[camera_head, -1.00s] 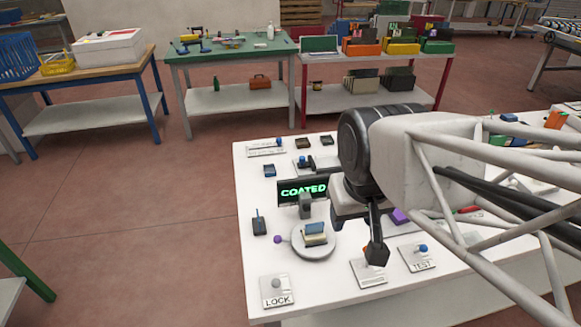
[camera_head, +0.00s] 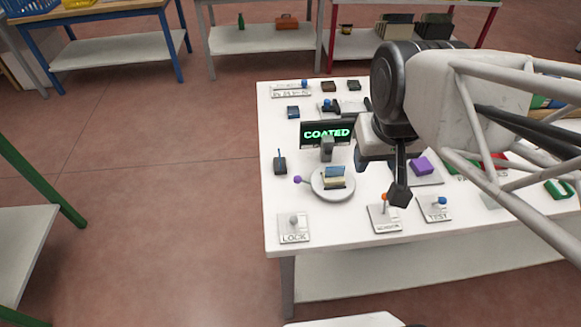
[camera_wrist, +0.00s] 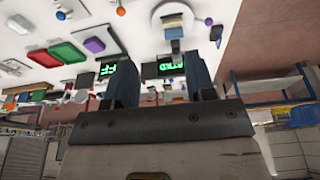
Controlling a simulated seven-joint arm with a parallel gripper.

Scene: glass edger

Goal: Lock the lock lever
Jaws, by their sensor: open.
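The lock lever (camera_head: 293,220) is a grey knob on a pale plate marked LOCK (camera_head: 290,238), at the near left corner of the white table in the head view. I cannot tell its exact tilt. My gripper (camera_head: 400,194) hangs over the table well to the right of it, close to the orange-knobbed lever in the picture, and touches nothing that I can make out. In the wrist view my gripper (camera_wrist: 163,78) has its two fingers apart with nothing held between them. I cannot make out the lock lever in the wrist view.
A round turntable (camera_head: 321,192) with a purple knob (camera_head: 297,179) stands behind the lock plate. The orange-knobbed lever (camera_head: 384,200) and the TEST lever (camera_head: 442,201) are to its right. A screen (camera_head: 326,134) reads COATED. Bare tabletop lies between the lock plate and the orange-knobbed lever.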

